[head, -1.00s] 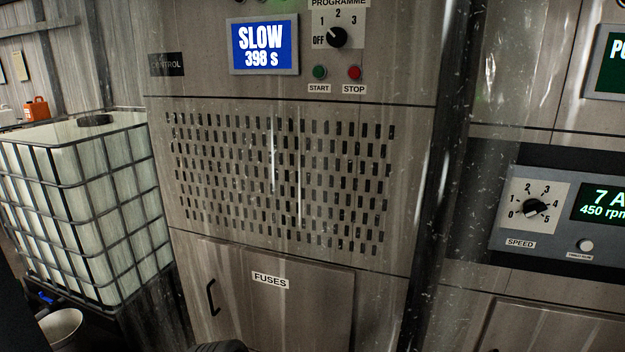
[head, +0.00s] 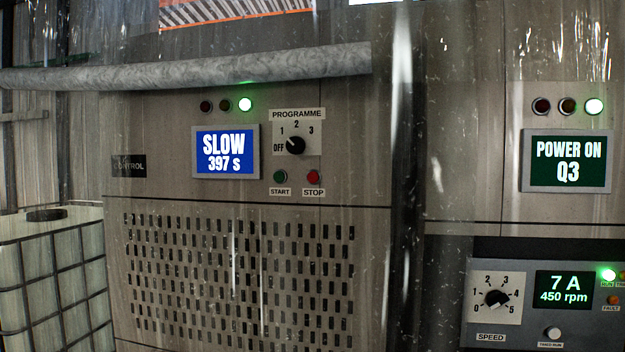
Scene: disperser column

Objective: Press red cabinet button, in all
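The red button (head: 313,177) sits on the control cabinet (head: 360,245), above a STOP label. A green button (head: 280,177) labelled START is just to its left. Above them is the PROGRAMME knob (head: 296,145), marked OFF, 1, 2 and 3. A blue display (head: 226,152) left of the knob reads SLOW 397 S. Above the display, the rightmost of three lamps (head: 245,104) glows green. Neither of my grippers shows in the head view, and nothing covers the red button.
A grey wrapped pipe (head: 190,72) crosses the cabinet above the lamps. To the right are a POWER ON Q3 display (head: 568,162), a SPEED knob (head: 497,298) and a 7 A, 450 rpm display (head: 564,289). A caged white tank (head: 52,275) stands at the left.

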